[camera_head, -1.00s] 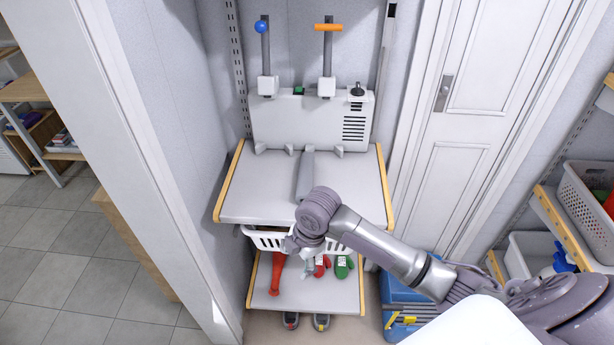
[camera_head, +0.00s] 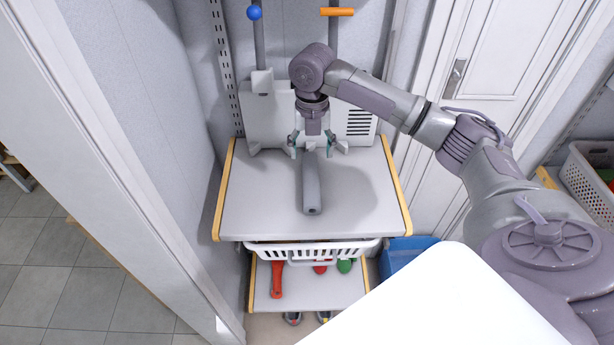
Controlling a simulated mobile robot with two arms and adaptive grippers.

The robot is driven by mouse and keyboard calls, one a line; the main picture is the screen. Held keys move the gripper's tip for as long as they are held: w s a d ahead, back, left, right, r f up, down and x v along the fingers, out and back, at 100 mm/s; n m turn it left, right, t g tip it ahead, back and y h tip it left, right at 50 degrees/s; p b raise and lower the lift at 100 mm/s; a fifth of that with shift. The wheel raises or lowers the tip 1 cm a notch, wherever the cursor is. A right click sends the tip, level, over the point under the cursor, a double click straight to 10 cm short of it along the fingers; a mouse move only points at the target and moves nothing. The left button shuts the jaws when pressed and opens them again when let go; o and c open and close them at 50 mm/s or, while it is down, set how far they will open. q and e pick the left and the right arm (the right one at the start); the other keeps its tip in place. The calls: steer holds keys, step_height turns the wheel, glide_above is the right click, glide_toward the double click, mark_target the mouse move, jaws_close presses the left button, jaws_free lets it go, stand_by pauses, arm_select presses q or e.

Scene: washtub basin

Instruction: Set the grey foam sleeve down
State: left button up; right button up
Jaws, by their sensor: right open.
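The grey foam sleeve (camera_head: 312,188) lies lengthwise on the white upper shelf (camera_head: 255,205), roughly in its middle, with its round end facing me. My right gripper (camera_head: 317,152) is over the far end of the sleeve, pointing down, with its fingers spread apart to either side. Whether the fingers touch the sleeve cannot be told. The far end of the sleeve is partly hidden by the gripper. My left gripper is not in view.
Behind the sleeve stands a grey panel (camera_head: 262,115) with a blue-knobbed lever (camera_head: 254,13) and an orange-handled lever (camera_head: 337,12). Below are a white basket (camera_head: 312,250) and a lower shelf (camera_head: 310,290) with a red item (camera_head: 277,279). The upper shelf is clear on both sides.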

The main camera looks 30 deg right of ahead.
mark_target(311, 177)
step_height(311, 177, down, 5)
steer(key=shift+s+f+p, duration=0.1)
steer(key=shift+s+p, duration=0.05)
steer(key=shift+p, duration=0.15)
steer(key=shift+f, duration=0.25)
step_height(311, 177, down, 4)
steer(key=shift+a+f+p, duration=0.1)
steer(key=shift+p, duration=0.8)
steer(key=shift+f, duration=0.4)
steer(key=c, duration=1.1)
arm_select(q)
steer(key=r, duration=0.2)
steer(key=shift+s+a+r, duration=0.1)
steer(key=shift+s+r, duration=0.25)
arm_select(e)
steer(key=shift+r, duration=0.1)
